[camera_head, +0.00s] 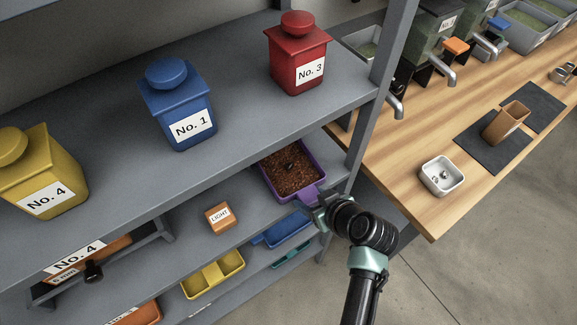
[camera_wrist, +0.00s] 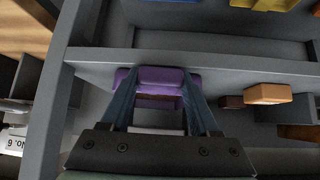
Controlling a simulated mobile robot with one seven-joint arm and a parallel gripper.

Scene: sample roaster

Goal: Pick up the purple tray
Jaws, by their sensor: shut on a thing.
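The purple tray (camera_head: 290,170) sits on the middle shelf near its right end, under the upper shelf. It holds reddish-brown grains with a small dark object on them. My gripper (camera_head: 318,203) is at the tray's front edge in the head view. In the wrist view my gripper (camera_wrist: 157,88) has its two fingers on either side of the tray's purple front part (camera_wrist: 160,76), shut on it. The far part of the tray is hidden in the wrist view. I cannot tell whether the tray is lifted off the shelf.
A wooden block marked LIGHT (camera_head: 219,216) stands left of the tray. Blue (camera_head: 283,231) and yellow (camera_head: 213,274) trays lie lower. The upper shelf (camera_head: 232,125) holds several canisters. A shelf post (camera_head: 372,115) stands right of the tray, beside a wooden counter (camera_head: 420,208).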

